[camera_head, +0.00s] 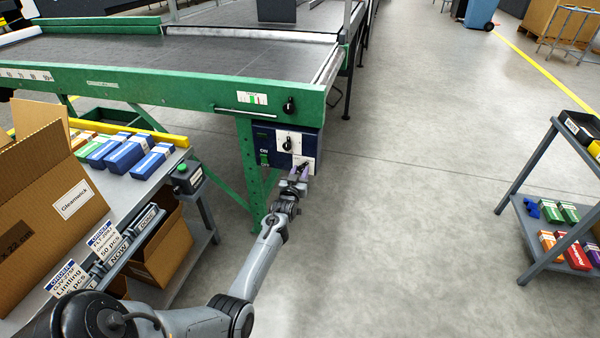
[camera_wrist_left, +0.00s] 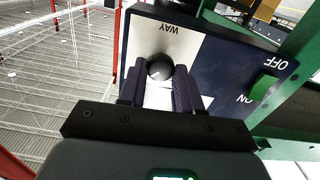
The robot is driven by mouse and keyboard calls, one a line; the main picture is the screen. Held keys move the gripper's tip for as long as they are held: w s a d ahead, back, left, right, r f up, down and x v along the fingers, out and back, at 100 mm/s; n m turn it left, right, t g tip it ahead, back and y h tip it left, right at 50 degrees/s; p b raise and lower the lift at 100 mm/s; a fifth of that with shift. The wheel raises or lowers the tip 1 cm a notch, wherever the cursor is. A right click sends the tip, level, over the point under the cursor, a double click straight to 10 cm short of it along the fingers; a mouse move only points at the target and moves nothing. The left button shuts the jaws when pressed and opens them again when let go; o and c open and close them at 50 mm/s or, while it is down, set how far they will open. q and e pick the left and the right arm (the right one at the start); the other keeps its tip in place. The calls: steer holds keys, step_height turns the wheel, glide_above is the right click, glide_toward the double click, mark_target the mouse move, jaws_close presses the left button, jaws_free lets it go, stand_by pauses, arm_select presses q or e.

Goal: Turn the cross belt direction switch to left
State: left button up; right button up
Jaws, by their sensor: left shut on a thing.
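The dark blue control box (camera_head: 262,133) hangs under the green conveyor frame in the head view. My left gripper (camera_head: 301,171) is at the box's lower right, at a switch on a white plate. In the left wrist view, which looks upside down, the black round switch knob (camera_wrist_left: 160,67) sits between the two fingers of the left gripper (camera_wrist_left: 155,88), which is shut on it. The plate (camera_wrist_left: 180,42) there reads "WAY". Which way the knob points cannot be told. My right gripper is not in view.
Another black knob (camera_head: 288,145) is on the box, above my gripper. A green on/off switch (camera_wrist_left: 263,87) sits beside the held knob. A further black knob (camera_head: 289,105) is on the green frame.

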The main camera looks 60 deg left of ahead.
arm_select(q)
steer(key=n+p, duration=0.2)
steer(key=n, duration=0.1)
steer(key=shift+r, duration=0.15)
steer(key=n+p, duration=0.2)
steer(key=n, duration=0.2)
steer(key=shift+a+n, duration=0.1)
steer(key=shift+n, duration=0.2)
steer(key=n+p, duration=0.1)
steer(key=n, duration=0.5)
steer(key=n+p, duration=0.1)
steer(key=n, duration=0.2)
steer(key=shift+s+f+n, duration=0.1)
steer(key=shift+f+n, duration=0.2)
steer(key=o, duration=1)
steer(key=shift+p, duration=0.3)
